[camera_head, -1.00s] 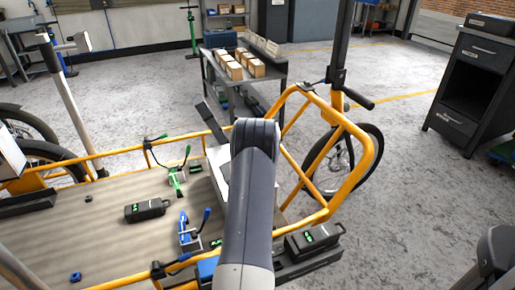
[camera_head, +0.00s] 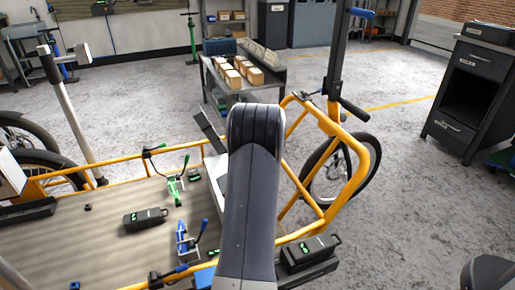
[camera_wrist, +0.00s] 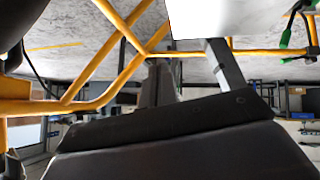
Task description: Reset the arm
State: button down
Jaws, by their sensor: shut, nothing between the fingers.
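My arm (camera_head: 250,190) rises from the bottom middle of the head view, with its rounded joint in front of the cargo bike's yellow front frame (camera_head: 372,160). The arm hides my gripper there. Yellow bike tubes (camera_wrist: 120,25) and a white panel (camera_wrist: 205,18) appear past the fingers. I cannot tell the exact gap to them.
The bike's cargo deck (camera_head: 100,235) holds a black battery (camera_head: 145,219), a green tool (camera_head: 175,188) and a blue tool (camera_head: 186,238). Another battery (camera_head: 310,250) sits near the arm. A cart (camera_head: 255,98) with boxes stands behind. Open floor (camera_head: 415,225) lies to the right.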

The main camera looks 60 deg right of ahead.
jog(key=shift+v, duration=1.35)
jog(key=shift+s+d, duration=0.15)
jog(key=shift+d, duration=0.05)
jog(key=x, duration=0.3)
jog(key=a+x, duration=0.1)
jog(key=x, duration=0.2)
jog(key=w+x, duration=0.1)
jog(key=x, duration=0.2)
jog(key=shift+a+f+b, duration=0.1)
jog(key=shift+f+b, duration=0.25)
jog(key=shift+b, duration=0.05)
jog(key=f, duration=0.1)
jog(key=f+b, duration=0.1)
jog(key=shift+w+d+f, duration=0.2)
jog(key=shift+d+f, duration=0.1)
jog(key=shift+a+f+b, duration=0.1)
jog(key=shift+f+b, duration=0.4)
jog(key=shift+f, duration=0.35)
jog(key=shift+w+r, duration=0.1)
jog(key=shift+r, duration=0.1)
